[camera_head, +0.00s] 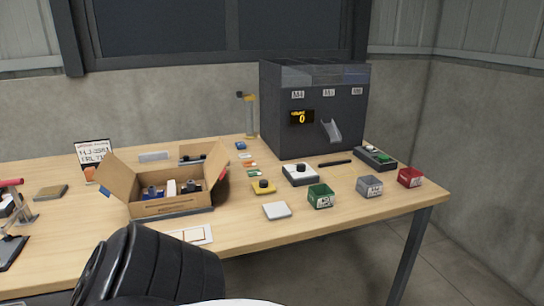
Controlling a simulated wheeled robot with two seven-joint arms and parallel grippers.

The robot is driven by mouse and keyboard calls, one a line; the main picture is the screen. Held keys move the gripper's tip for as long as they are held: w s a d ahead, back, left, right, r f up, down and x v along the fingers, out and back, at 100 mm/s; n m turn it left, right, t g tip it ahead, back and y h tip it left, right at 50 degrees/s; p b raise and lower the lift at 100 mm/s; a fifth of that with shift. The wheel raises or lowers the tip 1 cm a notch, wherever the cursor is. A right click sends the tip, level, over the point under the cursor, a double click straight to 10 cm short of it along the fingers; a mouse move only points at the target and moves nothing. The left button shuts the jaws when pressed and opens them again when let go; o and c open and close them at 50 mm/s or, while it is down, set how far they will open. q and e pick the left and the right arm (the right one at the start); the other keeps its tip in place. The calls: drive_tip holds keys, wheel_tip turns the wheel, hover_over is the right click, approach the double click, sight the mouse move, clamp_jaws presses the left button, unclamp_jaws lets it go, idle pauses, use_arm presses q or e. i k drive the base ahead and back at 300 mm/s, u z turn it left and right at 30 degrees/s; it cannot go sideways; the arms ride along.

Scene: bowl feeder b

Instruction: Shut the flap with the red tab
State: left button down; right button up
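An open cardboard box (172,208) stands at the left middle of the table, with several small items inside, some dark and one white. Its left flap (117,174) leans outward and up. Its right flap (212,164) stands up and tilts outward. A red patch (223,173), which looks like the red tab, shows at the outer edge of the right flap. Neither of my grippers is in view. A dark rounded part of my own body fills the bottom left, in front of the table edge.
A dark dispenser machine (285,119) stands at the back right. A green bin (320,197), a grey bin (369,187) and a red bin (410,178) line the front right. A yellow button box (263,188) and a white pad (277,211) lie right of the box.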

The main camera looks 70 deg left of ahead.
sight(215, 164)
drive_tip(key=i, duration=2.25)
drive_tip(key=u, duration=4.85)
drive_tip(key=i, duration=0.25)
drive_tip(key=z, duration=1.35)
